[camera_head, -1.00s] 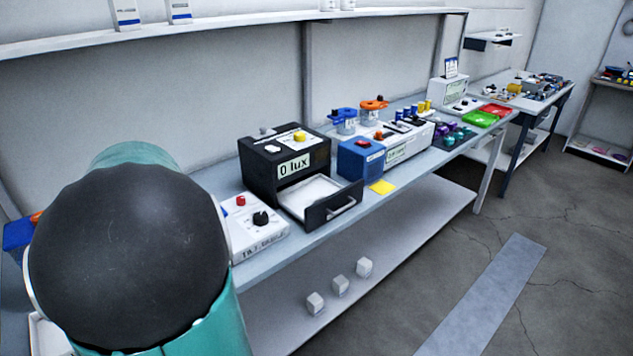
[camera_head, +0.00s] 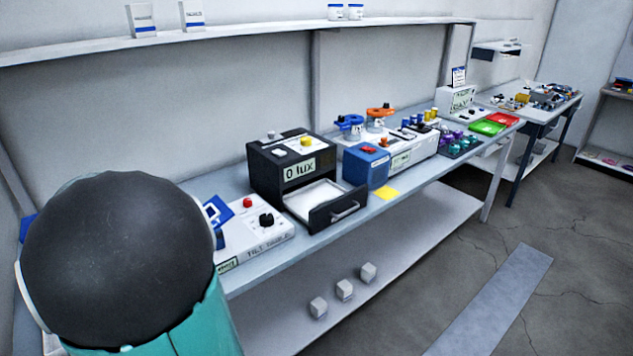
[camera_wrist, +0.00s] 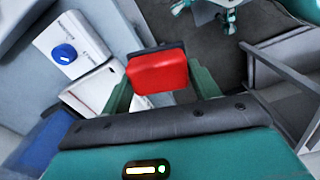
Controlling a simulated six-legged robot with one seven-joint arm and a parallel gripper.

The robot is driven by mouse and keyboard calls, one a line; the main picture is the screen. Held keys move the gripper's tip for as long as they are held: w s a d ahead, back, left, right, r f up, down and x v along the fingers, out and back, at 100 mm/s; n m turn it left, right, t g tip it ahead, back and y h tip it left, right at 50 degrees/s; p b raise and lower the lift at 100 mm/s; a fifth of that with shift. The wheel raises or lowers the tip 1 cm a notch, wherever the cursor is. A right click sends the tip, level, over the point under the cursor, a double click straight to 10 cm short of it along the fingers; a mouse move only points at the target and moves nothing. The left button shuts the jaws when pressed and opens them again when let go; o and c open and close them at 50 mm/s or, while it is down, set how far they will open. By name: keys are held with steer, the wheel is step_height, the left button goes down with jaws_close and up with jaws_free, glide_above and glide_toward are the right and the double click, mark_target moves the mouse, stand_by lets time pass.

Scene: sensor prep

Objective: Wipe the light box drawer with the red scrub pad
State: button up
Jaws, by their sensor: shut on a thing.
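The black light box (camera_head: 292,165) stands on the bench in the head view, its front label reading "0 lux". Its drawer (camera_head: 338,208) is pulled open, with a pale tray inside and a handle on the dark front. In the wrist view the red scrub pad (camera_wrist: 157,72), with a dark backing, is held between the green fingers of my gripper (camera_wrist: 160,86). The pad is off the drawer, with floor and bench edge behind it. In the head view my gripper and the pad are not seen; my arm fills the lower left.
A white control box (camera_head: 252,236) with red and black knobs sits left of the drawer. A blue box (camera_head: 366,167) and a yellow note (camera_head: 387,193) lie to its right. White cubes (camera_head: 344,289) rest on the lower shelf. A long shelf (camera_head: 240,32) runs above the bench.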

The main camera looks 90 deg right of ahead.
steer(key=w+a+f+m, duration=0.2)
steer(key=w+a+f, duration=0.3)
steer(key=w+a, duration=0.4)
steer(key=w+a+f+m, duration=0.1)
steer(key=w+a+f, duration=0.3)
steer(key=w+a, duration=0.6)
steer(key=w+a+f+m, duration=0.2)
steer(key=w+a+f, duration=0.3)
steer(key=w+a, duration=0.5)
steer(key=shift+f+m, duration=0.3)
